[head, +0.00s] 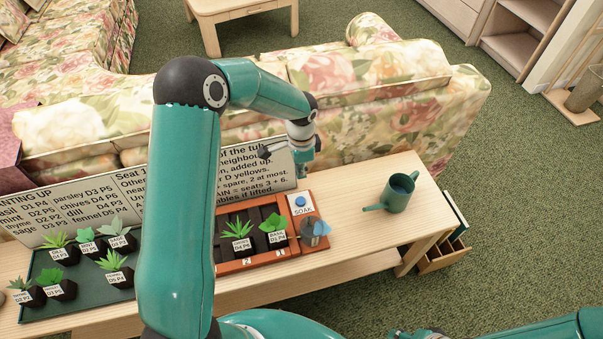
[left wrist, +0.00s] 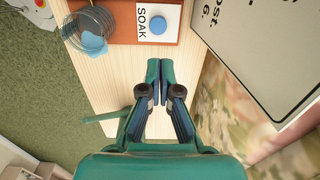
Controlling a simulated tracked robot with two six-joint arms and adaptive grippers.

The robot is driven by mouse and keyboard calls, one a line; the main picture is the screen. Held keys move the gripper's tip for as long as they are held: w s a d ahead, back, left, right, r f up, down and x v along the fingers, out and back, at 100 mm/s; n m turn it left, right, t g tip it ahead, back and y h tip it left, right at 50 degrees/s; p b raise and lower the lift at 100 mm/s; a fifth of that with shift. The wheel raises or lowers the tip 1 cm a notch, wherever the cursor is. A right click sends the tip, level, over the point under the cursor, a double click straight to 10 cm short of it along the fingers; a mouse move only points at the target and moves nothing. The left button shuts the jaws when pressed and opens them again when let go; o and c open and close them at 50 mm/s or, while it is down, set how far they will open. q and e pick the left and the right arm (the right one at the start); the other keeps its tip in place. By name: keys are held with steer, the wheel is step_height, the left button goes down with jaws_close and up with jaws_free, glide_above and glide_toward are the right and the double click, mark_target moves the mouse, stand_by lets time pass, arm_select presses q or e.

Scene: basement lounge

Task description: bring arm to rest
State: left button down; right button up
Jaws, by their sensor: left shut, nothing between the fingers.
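My left gripper (head: 303,170) is shut and empty. In the head view it hangs over the bench behind the SOAK button, close to the right end of the printed sign. In the left wrist view its two fingertips (left wrist: 160,75) point toward the SOAK panel, with nothing between them. My left arm crosses the middle of the head view and hides part of the sign and the bench. My right arm shows only in part at the bottom right of the head view; its fingers cannot be made out.
A floral sofa (head: 400,115) stands behind.

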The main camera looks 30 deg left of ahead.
stand_by(0.7)
arm_select(q)
steer(key=s+d+f+g+p, duration=0.1)
steer(key=s+d+f, duration=0.1)
steer(key=s+d, duration=0.1)
steer(key=s+d+f+h+p, duration=0.1)
steer(key=s+d+f, duration=0.1)
steer(key=s+d, duration=0.1)
steer(key=s+d+f+g+p, duration=0.1)
steer(key=s+d+f, duration=0.1)
steer(key=s+d, duration=0.1)
steer(key=shift+s+g+h, duration=0.3)
steer(key=shift+s+h, duration=0.1)
steer(key=shift+s, duration=0.45)
steer(key=s+d+f+n+t+h+p, duration=0.1)
steer(key=s+d+f+n+t+h, duration=0.1)
steer(key=s+d+n, duration=0.7)
steer(key=shift+s+f+n+t, duration=0.4)
steer(key=shift+f+n+t, duration=0.2)
steer(key=shift+f+n, duration=0.15)
